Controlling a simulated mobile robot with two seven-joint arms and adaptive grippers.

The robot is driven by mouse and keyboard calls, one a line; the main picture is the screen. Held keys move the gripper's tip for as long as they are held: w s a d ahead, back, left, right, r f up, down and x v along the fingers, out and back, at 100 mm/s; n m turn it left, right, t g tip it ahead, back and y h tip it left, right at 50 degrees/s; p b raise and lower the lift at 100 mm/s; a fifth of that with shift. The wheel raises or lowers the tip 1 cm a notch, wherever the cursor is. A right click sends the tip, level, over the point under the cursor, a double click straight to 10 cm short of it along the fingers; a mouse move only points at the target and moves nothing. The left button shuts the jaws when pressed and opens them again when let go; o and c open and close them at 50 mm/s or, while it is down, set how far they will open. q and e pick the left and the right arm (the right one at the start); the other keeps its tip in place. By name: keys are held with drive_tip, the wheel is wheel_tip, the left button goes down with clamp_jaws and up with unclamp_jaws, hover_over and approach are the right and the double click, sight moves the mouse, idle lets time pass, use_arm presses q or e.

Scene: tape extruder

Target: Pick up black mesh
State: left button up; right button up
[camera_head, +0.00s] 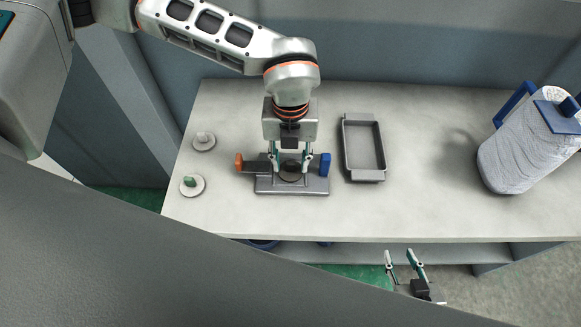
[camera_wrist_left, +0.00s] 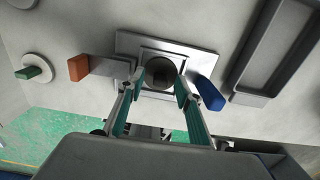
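The black mesh appears as a dark round disc (camera_wrist_left: 160,72) in the middle of a grey metal fixture (camera_head: 262,185) on the table. In the head view the disc (camera_head: 290,172) is partly hidden by my left gripper (camera_head: 290,170). My left gripper points down over the fixture. In the left wrist view its two teal fingers (camera_wrist_left: 160,85) are apart, one on each side of the disc. I cannot tell whether they touch it. My right gripper (camera_head: 402,252) is in front of the table's front edge, its fingers apart and nothing between them.
The fixture has an orange-tipped handle (camera_head: 239,163) at left and a blue block (camera_head: 325,164) at right. A grey tray (camera_head: 347,160) lies right of it. Two round pieces (camera_head: 192,186) sit at left. A large wrapped spool (camera_head: 525,155) stands at right; table before it is clear.

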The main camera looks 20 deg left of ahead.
use_arm(q)
drive_tip(key=shift+f, duration=0.45)
drive_tip(key=shift+c, duration=0.4)
clamp_jaws()
drive_tip(key=shift+r, duration=0.1)
